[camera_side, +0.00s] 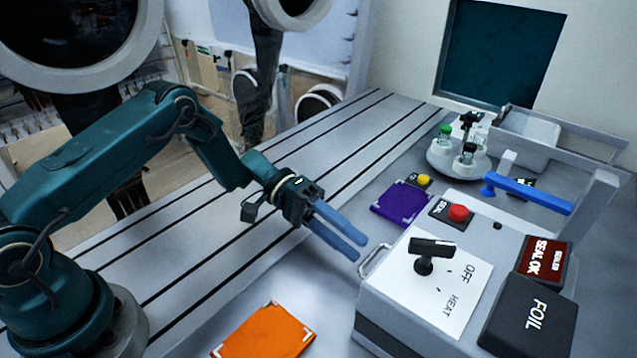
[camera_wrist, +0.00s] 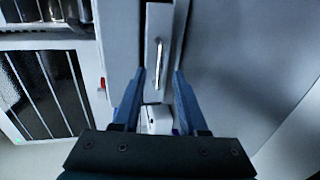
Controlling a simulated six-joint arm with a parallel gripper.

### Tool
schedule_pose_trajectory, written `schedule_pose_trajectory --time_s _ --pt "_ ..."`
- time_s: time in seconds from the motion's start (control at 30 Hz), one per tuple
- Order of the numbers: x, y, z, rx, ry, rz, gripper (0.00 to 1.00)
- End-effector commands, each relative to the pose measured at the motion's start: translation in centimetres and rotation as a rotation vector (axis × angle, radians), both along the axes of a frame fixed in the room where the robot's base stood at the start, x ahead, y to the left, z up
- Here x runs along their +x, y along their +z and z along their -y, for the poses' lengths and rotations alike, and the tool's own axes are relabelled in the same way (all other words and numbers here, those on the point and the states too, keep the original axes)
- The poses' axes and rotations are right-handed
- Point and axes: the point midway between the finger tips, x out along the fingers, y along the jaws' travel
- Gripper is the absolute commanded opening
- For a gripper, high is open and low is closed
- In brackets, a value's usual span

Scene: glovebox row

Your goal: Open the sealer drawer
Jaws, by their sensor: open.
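The sealer (camera_side: 450,297) is a pale grey box at the right of the side view, with an OFF/HEAT plate on top. Its drawer handle (camera_side: 374,262), a metal bar, sticks out from the left side. In the wrist view the handle (camera_wrist: 158,64) stands on a narrow pale drawer front (camera_wrist: 152,90). My gripper (camera_side: 359,249) is open and empty, its two blue fingers pointing at the handle. In the wrist view the fingertips (camera_wrist: 160,73) lie either side of the handle's line. I cannot tell whether they touch it. The drawer looks closed, its front partly hidden.
A red button (camera_side: 458,212) and blue-handled lever (camera_side: 528,192) are behind. Purple (camera_side: 402,203) and orange (camera_side: 264,332) mats lie nearby. Slotted bench left is clear.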

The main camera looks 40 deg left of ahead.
Motion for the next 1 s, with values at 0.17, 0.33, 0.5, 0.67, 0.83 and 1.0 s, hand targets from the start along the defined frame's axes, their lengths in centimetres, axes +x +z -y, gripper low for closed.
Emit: schedule_pose_trajectory --time_s 0.17,0.33,0.5,0.67,0.83,1.0 --pt "-0.1 -0.4 1.7 0.0 -0.002 -0.001 0.42" --pt "0.0 -0.4 2.0 0.001 -0.001 -0.001 0.42" --pt "0.0 -0.4 2.0 0.001 0.0 -0.001 0.31" --pt "0.0 -0.4 2.0 0.001 0.0 0.0 0.0" --pt "0.0 -0.4 2.0 0.001 0.0 0.0 0.0" --pt "0.0 -0.4 2.0 0.001 0.0 0.0 0.0"
